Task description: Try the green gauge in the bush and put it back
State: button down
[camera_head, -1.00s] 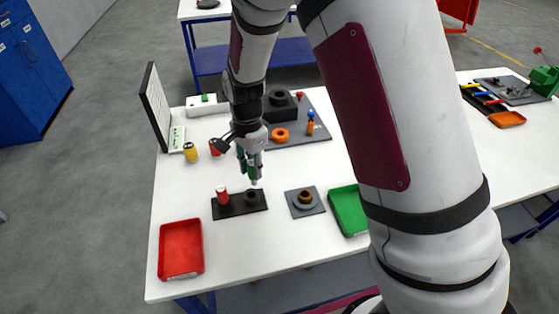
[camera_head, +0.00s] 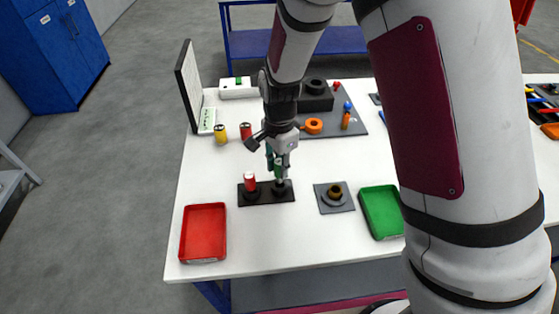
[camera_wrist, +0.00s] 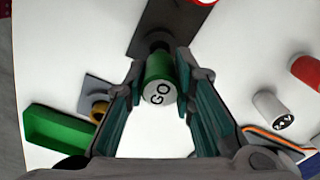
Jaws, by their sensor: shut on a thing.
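My gripper (camera_head: 277,164) is shut on the green gauge (camera_head: 280,174), holding it upright at the right end of the black stand (camera_head: 266,198). In the wrist view the gauge's "GO" end (camera_wrist: 158,92) faces the camera between the fingers. Its dark lower end meets or overlaps the socket on the stand (camera_wrist: 150,20); how deep it sits I cannot tell. The red gauge (camera_head: 250,182) stands at the stand's left end. The brown bush (camera_head: 335,191) sits on a grey square plate (camera_head: 324,207) right of the stand, with nothing in it.
A red tray (camera_head: 203,205) lies front left and a green tray (camera_head: 368,212) right of the bush. Yellow (camera_head: 220,134) and red (camera_head: 245,131) cylinders stand behind, left of my gripper. A grey board (camera_head: 350,114) with orange parts lies at the back. The front middle table is clear.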

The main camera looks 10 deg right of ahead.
jog(key=shift+f+b, duration=0.55)
jog(key=shift+f, duration=1.25)
jog(key=c, duration=1.3)
grip_release()
notch_tip(320, 180, up, 11)
jog(key=shift+f, duration=0.15)
jog(key=shift+r, duration=0.6)
